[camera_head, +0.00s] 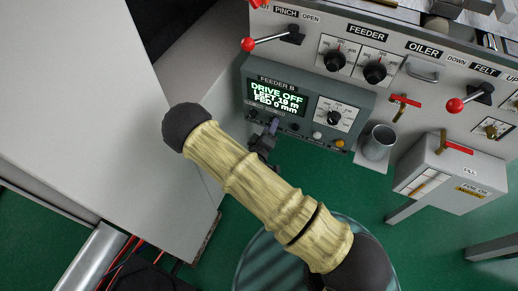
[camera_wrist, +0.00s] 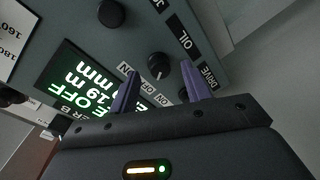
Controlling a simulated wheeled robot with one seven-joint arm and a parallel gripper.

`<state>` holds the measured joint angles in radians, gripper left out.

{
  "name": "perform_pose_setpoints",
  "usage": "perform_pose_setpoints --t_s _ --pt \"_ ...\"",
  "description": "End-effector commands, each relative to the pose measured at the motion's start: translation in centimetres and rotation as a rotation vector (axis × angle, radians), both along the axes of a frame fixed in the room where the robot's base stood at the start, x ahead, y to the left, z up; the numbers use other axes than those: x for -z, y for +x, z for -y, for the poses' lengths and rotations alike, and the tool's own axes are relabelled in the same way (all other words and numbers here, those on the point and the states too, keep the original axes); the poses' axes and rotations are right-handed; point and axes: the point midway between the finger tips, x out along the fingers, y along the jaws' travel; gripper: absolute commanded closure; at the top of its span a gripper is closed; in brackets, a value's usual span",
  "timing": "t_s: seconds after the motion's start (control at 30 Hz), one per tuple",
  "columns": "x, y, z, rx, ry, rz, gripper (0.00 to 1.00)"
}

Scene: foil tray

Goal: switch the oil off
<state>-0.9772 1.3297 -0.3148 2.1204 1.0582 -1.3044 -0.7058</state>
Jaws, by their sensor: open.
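The oil knob (camera_wrist: 158,66) is a round black knob beside the OIL label (camera_wrist: 185,40) on the grey Feeder B panel (camera_head: 362,108). A small pale mark shows on the knob; I cannot tell for sure which setting it points to. My gripper (camera_wrist: 160,74) is open, with its two purple fingers on either side of the knob in the wrist view. I see no clear contact. In the head view my gripper (camera_head: 268,130) is at the panel's lower edge, partly hiding the small knobs there.
The lit display (camera_head: 277,96) reads DRIVE OFF. Another dark knob (camera_wrist: 183,94) sits close by the DRIVE label, partly behind a finger. A metal cup (camera_head: 377,143) and a foil oil box (camera_head: 452,174) are right of the panel. A pale cabinet (camera_head: 80,85) stands left.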

Motion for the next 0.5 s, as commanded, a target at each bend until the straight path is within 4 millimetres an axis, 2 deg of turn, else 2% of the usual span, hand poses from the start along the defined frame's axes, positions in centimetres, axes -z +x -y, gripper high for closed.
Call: perform_pose_setpoints --t_s 0.5 --pt "-1.2 -9.5 -2.9 -0.007 0.000 -0.002 0.52"
